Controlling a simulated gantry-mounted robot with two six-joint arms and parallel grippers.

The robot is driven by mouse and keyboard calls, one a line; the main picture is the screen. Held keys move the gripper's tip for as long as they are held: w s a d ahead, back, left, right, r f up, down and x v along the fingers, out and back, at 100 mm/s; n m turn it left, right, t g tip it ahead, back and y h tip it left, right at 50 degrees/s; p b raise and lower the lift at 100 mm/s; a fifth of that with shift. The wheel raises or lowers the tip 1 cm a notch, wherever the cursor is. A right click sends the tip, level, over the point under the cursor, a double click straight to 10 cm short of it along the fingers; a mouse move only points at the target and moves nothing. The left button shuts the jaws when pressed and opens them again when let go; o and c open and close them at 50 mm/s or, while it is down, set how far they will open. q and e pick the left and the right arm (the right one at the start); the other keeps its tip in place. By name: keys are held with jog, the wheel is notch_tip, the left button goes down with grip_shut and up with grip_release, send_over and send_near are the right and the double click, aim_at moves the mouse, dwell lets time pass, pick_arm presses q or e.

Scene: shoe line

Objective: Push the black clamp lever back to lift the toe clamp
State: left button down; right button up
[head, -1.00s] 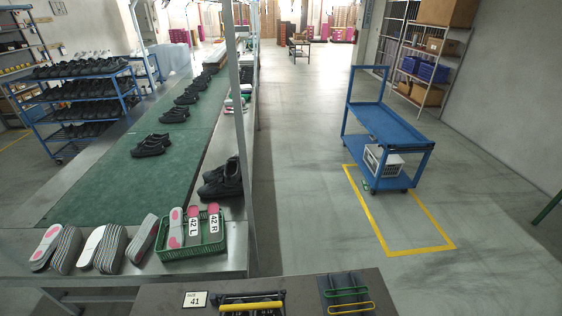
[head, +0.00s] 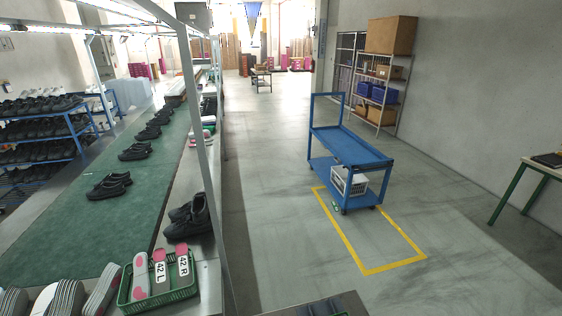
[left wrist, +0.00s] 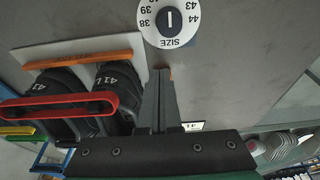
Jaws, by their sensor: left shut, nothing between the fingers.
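In the left wrist view, my left gripper (left wrist: 160,100) is shut and empty, its fingers close together above a grey surface. Beside the fingers are two dark shoe-shaped pieces marked 41 (left wrist: 118,84). A red bar with rounded ends (left wrist: 60,105) crosses over them, apart from the fingertips. A brown-orange bar (left wrist: 80,73) lies at their ends on a pale plate. I cannot make out a black clamp lever for certain. Neither gripper shows in the head view, where only an edge of the dark workbench (head: 350,303) is seen.
A white size dial (left wrist: 168,20) sits on the grey surface near the fingertips. A blue cart (head: 350,148) stands beyond open floor.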

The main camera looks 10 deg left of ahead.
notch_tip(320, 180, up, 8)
jog(key=p, duration=0.7)
